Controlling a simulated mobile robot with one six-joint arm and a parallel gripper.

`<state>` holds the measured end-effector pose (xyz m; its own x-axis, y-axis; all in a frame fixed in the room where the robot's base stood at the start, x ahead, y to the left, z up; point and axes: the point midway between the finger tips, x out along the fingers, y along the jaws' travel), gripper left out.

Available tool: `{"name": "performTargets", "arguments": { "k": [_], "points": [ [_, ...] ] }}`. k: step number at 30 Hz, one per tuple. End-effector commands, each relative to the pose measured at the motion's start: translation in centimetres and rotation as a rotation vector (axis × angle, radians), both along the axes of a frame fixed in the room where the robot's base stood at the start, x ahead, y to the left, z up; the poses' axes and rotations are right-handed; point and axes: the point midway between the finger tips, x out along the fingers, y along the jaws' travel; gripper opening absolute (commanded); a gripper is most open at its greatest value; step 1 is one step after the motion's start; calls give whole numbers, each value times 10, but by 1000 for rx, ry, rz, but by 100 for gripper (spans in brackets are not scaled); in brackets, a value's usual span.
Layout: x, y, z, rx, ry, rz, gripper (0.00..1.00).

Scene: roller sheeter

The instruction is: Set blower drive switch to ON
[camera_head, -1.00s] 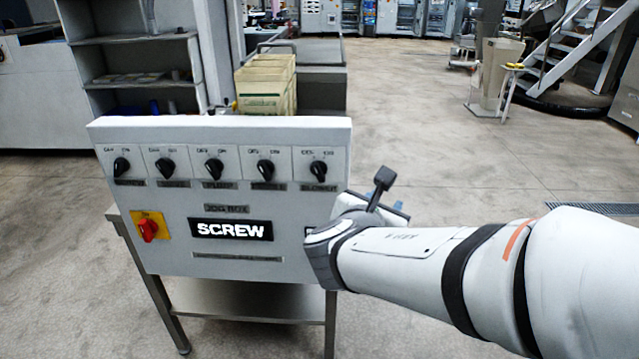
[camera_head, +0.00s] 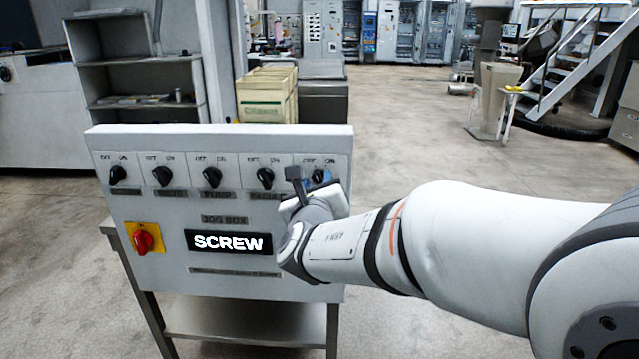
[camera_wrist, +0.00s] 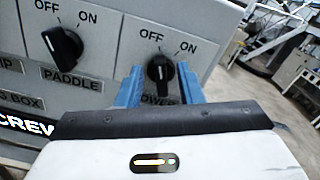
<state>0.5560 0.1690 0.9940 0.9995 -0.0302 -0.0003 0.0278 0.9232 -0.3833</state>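The blower switch is a black rotary knob (camera_wrist: 158,70) on the grey panel, with OFF at its upper left and ON at its upper right. Its label is partly hidden, with "OWER" showing. The knob's exact setting is hard to tell. My gripper (camera_wrist: 160,68) is open, its two blue fingers on the left and right of the knob with a visible gap on each side. In the head view my gripper (camera_head: 322,178) is at the rightmost knob (camera_head: 318,175), which it partly hides.
The paddle knob (camera_wrist: 62,45) is close left of the blower knob. More black knobs run along the jog box panel (camera_head: 225,290), with a red switch (camera_head: 144,240) on yellow below them. Open floor (camera_head: 420,130) lies right of the panel.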

Motion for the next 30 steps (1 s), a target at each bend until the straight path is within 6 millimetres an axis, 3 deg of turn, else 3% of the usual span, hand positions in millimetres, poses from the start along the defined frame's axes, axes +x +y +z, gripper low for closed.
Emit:
{"name": "performTargets", "arguments": {
  "k": [9,21,30],
  "points": [
    [3,-1,0,1,1,-1,33],
    [3,-1,0,1,0,-2,0],
    [3,-2,-1,8,0,-3,0]
  ]
}}
